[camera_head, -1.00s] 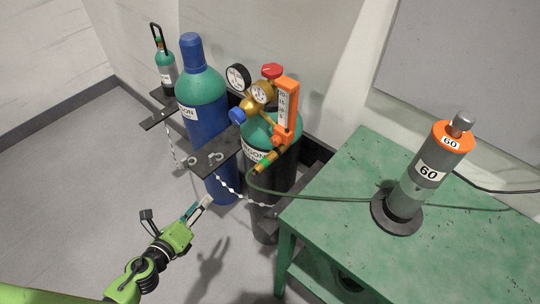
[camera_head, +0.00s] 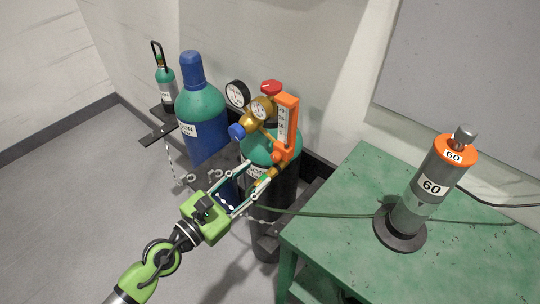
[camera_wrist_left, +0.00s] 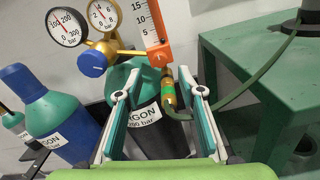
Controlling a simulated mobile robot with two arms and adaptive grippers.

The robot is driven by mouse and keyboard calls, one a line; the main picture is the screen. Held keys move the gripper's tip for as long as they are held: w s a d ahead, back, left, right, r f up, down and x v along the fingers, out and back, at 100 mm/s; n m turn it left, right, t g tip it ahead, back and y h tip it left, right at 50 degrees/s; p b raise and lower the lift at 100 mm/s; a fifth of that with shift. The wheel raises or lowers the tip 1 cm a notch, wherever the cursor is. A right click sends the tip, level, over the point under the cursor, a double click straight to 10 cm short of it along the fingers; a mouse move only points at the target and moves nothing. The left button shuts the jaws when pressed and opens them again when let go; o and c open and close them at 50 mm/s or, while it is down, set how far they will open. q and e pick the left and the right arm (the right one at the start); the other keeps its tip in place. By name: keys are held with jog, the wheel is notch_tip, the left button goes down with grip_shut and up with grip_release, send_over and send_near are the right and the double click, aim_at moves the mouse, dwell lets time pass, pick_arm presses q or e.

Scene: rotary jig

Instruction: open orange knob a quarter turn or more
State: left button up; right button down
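The orange knob (camera_head: 277,157) is at the foot of the orange flow meter (camera_head: 287,118), on the gold regulator above the argon cylinder. In the left wrist view the orange knob (camera_wrist_left: 158,60) shows under the orange scale, beyond the fingertips. My left gripper (camera_head: 258,171) is open, just short of the knob to its lower left. In the left wrist view the fingers of my gripper (camera_wrist_left: 160,93) are wide apart with nothing held between them. The gold hose fitting (camera_wrist_left: 168,92) appears between the fingers, nearer the right one. My right gripper is not in view.
A blue knob (camera_head: 237,131), two gauges (camera_head: 238,93) and a red knob (camera_head: 271,87) surround the regulator. The green hose (camera_head: 330,214) runs to the green table (camera_head: 350,185), which holds a grey cylinder (camera_head: 431,188) marked 60.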

aim_at(274, 158)
pick_arm(q)
jog(key=p+x, duration=0.1)
jog(key=x, duration=0.6)
grip_shut()
